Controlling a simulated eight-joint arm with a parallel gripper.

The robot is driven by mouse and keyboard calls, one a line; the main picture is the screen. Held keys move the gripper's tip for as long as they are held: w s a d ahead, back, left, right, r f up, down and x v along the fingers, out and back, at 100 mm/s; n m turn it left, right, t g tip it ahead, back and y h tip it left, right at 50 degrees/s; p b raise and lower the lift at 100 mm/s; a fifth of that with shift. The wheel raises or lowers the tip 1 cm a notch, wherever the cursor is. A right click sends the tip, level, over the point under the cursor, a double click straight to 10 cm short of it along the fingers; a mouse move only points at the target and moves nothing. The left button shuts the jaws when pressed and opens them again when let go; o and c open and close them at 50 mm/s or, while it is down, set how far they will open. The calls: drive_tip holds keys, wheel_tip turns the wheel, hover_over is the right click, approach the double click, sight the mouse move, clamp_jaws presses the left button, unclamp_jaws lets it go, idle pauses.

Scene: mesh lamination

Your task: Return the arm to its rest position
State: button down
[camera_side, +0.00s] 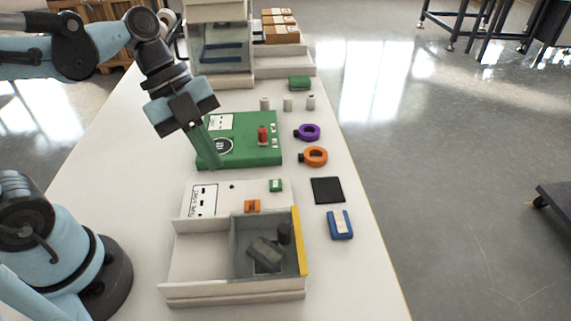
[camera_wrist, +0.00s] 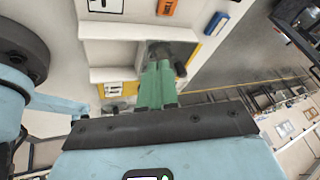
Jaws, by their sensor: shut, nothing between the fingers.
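My gripper (camera_side: 211,162) has green fingers pointing down, in front of the left side of the green box (camera_side: 250,152) in the side view. I cannot tell whether they touch it. The fingers are shut with nothing between them. In the wrist view the closed fingers (camera_wrist: 157,72) overlap the open tray. My blue-grey arm reaches in from the upper left, over the table's left side.
A white tray (camera_side: 200,256) holding dark blocks (camera_side: 265,252) stands in front. Purple (camera_side: 308,132) and orange (camera_side: 315,156) rings, a black square (camera_side: 327,190) and a blue item (camera_side: 340,225) lie right. A clear-fronted cabinet (camera_side: 221,50) and cartons (camera_side: 280,27) stand behind.

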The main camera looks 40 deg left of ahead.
drive_tip(key=w+a+n+t+y, duration=0.2)
drive_tip(key=a+n+t, duration=0.1)
drive_tip(key=n, duration=0.8)
drive_tip(key=w+a+f+n+t+y, duration=0.1)
drive_tip(key=a+n, duration=0.4)
drive_tip(key=n, duration=0.6)
drive_tip(key=w+t+y, duration=0.1)
drive_tip(key=t+y, duration=0.1)
drive_tip(key=shift+f+t+y, duration=0.15)
drive_tip(key=shift+t+y, duration=0.15)
